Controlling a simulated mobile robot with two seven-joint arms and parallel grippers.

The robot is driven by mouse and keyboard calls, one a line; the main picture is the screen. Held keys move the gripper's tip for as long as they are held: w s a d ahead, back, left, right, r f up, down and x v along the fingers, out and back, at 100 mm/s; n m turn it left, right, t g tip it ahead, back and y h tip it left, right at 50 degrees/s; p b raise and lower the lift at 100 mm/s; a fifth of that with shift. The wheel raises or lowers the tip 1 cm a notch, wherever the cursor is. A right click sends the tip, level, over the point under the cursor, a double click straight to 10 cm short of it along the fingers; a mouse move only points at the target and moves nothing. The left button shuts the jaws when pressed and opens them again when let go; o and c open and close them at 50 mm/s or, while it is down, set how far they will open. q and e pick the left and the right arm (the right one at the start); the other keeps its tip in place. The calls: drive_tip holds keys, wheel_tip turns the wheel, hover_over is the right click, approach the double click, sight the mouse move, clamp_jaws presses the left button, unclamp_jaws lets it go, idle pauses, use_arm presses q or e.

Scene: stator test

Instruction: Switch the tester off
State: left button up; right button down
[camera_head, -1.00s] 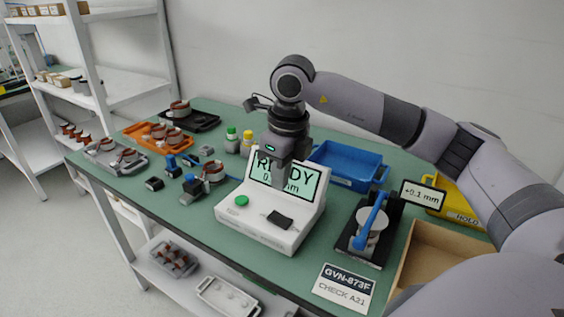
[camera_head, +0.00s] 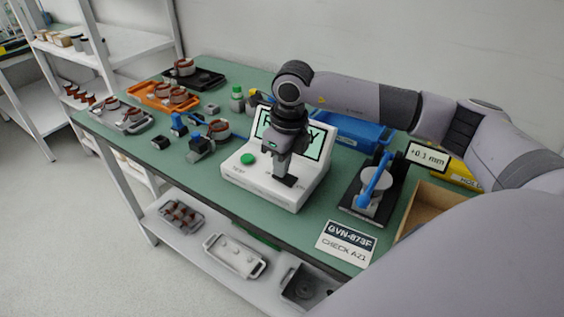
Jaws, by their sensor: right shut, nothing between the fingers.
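The tester (camera_head: 262,188) is a white box with a slanted lit screen (camera_head: 315,143), on the green table near its front edge. A green button (camera_head: 247,159) is on the left of its top face. A black rocker switch (camera_head: 285,181) is on the right of that face, partly hidden. My right gripper (camera_head: 279,174) is shut and empty, pointing down with its tips right at the switch; I cannot tell whether they touch. My right arm and gripper cover much of the screen, whose text is only partly readable. My left gripper is not in view.
A gauge stand with a blue lever (camera_head: 374,180) and a "+0.1 mm" display (camera_head: 428,157) stands right of the tester. A sign (camera_head: 346,243) is at the front edge. A blue bin (camera_head: 350,132) is behind. Small parts and an orange tray (camera_head: 153,96) lie left.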

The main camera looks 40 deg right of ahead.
drive_tip(key=shift+f+b, duration=0.35)
drive_tip(key=shift+f, duration=0.05)
drive_tip(key=shift+r, duration=0.2)
drive_tip(key=shift+f, duration=0.1)
drive_tip(key=shift+s, duration=0.2)
drive_tip(key=shift+s+d, duration=0.25)
drive_tip(key=shift+s, duration=0.35)
